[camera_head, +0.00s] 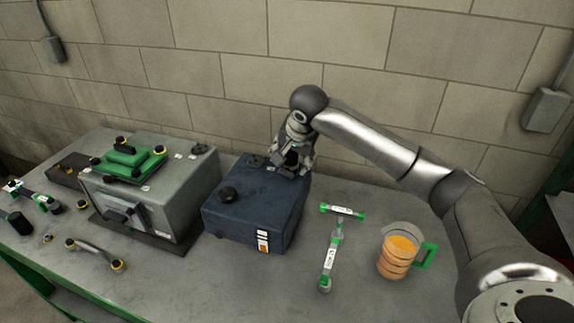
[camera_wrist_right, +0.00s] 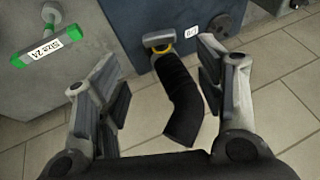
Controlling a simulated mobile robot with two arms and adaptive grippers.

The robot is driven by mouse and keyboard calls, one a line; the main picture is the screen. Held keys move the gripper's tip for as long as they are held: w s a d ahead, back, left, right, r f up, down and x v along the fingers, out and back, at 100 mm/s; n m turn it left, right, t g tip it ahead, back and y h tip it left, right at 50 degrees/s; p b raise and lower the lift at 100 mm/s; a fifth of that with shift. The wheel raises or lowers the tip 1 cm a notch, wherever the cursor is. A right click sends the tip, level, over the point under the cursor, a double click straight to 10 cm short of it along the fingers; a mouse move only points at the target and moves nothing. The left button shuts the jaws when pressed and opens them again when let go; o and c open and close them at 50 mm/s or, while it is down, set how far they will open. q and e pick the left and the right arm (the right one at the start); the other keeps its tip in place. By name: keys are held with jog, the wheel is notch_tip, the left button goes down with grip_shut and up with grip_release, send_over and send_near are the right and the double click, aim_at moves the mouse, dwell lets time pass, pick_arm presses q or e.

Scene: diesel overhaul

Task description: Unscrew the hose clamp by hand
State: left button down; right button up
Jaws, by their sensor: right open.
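In the right wrist view a black bent hose (camera_wrist_right: 182,100) comes off the side of a dark blue box (camera_wrist_right: 130,30). A yellow band with a grey tab, likely the hose clamp (camera_wrist_right: 162,46), sits around the hose where it meets the box. My right gripper (camera_wrist_right: 158,70) is open, with its fingers apart on either side of the hose and clamp. In the head view my right gripper (camera_head: 293,160) is at the back right corner of the blue box (camera_head: 245,215) and hides the hose and clamp. My left gripper is not in view.
A grey box with a green top part (camera_head: 190,180) stands left. A pipe with yellow ends (camera_head: 97,252) lies in front. The block wall is close behind.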

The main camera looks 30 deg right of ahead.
aim_at(286, 172)
jog(key=p+x, duration=0.1)
jog(key=x, duration=0.3)
jog(key=shift+f+p, duration=0.3)
jog(key=shift+p, duration=0.1)
jog(key=x, duration=0.2)
jog(key=shift+w+d+f, duration=0.1)
jog(key=shift+w+f, duration=0.15)
jog(key=shift+f, duration=0.05)
jog(key=shift+w+f+p, duration=0.25)
jog(key=shift+f+p, duration=0.1)
jog(key=shift+f, duration=0.1)
jog(key=shift+c, duration=0.3)
jog(key=shift+f, duration=0.1)
jog(key=shift+c, duration=1.3)
jog(key=c, duration=0.7)
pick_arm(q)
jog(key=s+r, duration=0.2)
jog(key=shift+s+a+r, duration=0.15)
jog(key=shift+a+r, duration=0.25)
